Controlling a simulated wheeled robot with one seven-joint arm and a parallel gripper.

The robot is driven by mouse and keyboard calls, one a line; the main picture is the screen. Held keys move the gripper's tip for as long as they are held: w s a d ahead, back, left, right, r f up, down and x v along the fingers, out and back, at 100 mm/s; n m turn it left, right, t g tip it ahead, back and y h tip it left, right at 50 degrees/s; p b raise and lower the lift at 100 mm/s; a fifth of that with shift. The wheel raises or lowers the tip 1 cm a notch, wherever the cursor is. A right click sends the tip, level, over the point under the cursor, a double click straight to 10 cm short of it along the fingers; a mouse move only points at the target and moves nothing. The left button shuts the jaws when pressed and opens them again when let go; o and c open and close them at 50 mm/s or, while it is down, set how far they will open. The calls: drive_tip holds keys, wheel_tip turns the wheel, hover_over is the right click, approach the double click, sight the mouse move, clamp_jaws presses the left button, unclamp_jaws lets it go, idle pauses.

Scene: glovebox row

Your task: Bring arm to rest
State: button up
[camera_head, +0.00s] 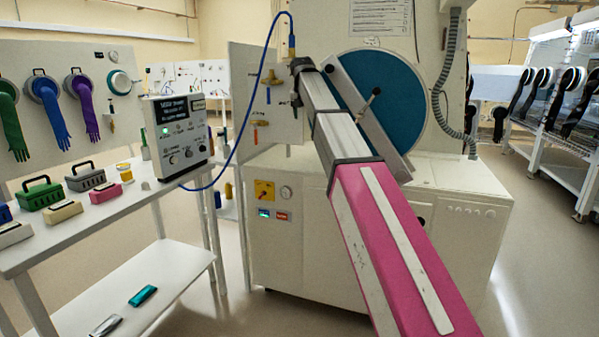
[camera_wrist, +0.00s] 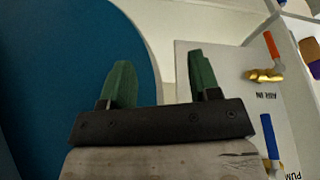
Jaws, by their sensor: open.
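My gripper (camera_wrist: 163,82) has two green fingers on a dark bar. They stand apart with nothing between them. In the wrist view, the round blue door (camera_wrist: 60,70) lies behind and left of the fingers, and a pale valve panel (camera_wrist: 212,75) is behind and right. In the head view, my pink and grey arm (camera_head: 385,240) reaches up and away from the lower right, across the cabinet front. Its far end is beside the left edge of the blue door (camera_head: 385,95). The fingers are too small to make out clearly there. I cannot tell how close they are to the panel.
Valves with an orange handle (camera_wrist: 271,46) and a blue handle (camera_wrist: 268,135) stick out near the gripper. A blue hose (camera_head: 243,130) runs from the panel to a control box (camera_head: 178,133) on the left bench (camera_head: 95,217). Open floor lies between bench and cabinet (camera_head: 465,240).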

drive_tip(key=s+d+f+g, duration=0.1)
drive_tip(key=s+d+f, duration=0.25)
drive_tip(key=f, duration=0.75)
drive_tip(key=s+d+f, duration=0.3)
drive_tip(key=s+f, duration=0.1)
drive_tip(key=f, duration=0.7)
drive_tip(key=s+d+f+g, duration=0.1)
drive_tip(key=s+d+f, duration=0.25)
drive_tip(key=f, duration=0.85)
drive_tip(key=s+d+f, duration=0.3)
drive_tip(key=s+f, duration=0.8)
drive_tip(key=s+d+f+g, duration=0.1)
drive_tip(key=s+d+f, duration=0.3)
drive_tip(key=s+f, duration=0.7)
drive_tip(key=shift+s+y, duration=0.3)
drive_tip(key=shift+s, duration=0.25)
